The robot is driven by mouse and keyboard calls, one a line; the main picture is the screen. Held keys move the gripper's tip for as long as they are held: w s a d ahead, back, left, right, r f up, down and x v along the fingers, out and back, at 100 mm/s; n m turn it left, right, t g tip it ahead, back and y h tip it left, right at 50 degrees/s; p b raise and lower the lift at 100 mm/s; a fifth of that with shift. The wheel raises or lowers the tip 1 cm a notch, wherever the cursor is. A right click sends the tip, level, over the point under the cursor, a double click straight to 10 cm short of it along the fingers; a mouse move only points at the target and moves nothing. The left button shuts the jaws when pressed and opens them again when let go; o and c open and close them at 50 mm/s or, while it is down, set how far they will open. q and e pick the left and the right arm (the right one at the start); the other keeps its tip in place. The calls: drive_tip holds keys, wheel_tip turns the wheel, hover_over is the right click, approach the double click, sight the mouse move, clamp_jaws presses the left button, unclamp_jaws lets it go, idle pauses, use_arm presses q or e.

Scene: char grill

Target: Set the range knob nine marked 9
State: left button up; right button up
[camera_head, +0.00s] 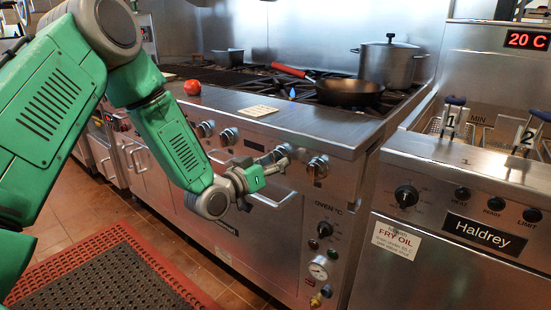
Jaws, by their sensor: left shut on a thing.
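My left gripper (276,161) is at the front panel of the range (290,140), with its fingers shut around a range knob (283,152). The fingers hide most of that knob, and I cannot read its number or see where it points. Another range knob (318,167) is just to the right of the gripper, apart from it. Two more knobs (228,136) (205,129) are to the left on the same panel. My right gripper is not in view.
A frying pan (349,92) with a red handle and a lidded pot (388,62) stand on the range top. A tomato (192,87) and a pale slab (258,111) lie near its front edge. An oven handle (272,201) is below the gripper. The fryer (460,190) is at right.

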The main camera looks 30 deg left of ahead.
use_arm(q)
drive_tip(key=shift+w+a+r+n+t+p, duration=0.15)
drive_tip(key=shift+n+p, duration=0.1)
drive_tip(key=shift+n, duration=0.85)
drive_tip(key=shift+d+r+n+t+p, duration=0.15)
drive_tip(key=shift+n+p, duration=0.1)
drive_tip(key=shift+n, duration=0.85)
drive_tip(key=shift+a, duration=0.1)
drive_tip(key=o, duration=1.2)
drive_tip(key=shift+c, duration=0.2)
drive_tip(key=shift+f, duration=0.2)
drive_tip(key=shift+a, duration=0.1)
drive_tip(key=shift+s+f, duration=0.1)
drive_tip(key=shift+s, duration=0.5)
drive_tip(key=s+a, duration=0.1)
drive_tip(key=s, duration=1)
drive_tip(key=shift+a+f, duration=0.3)
drive_tip(key=shift+f, duration=0.05)
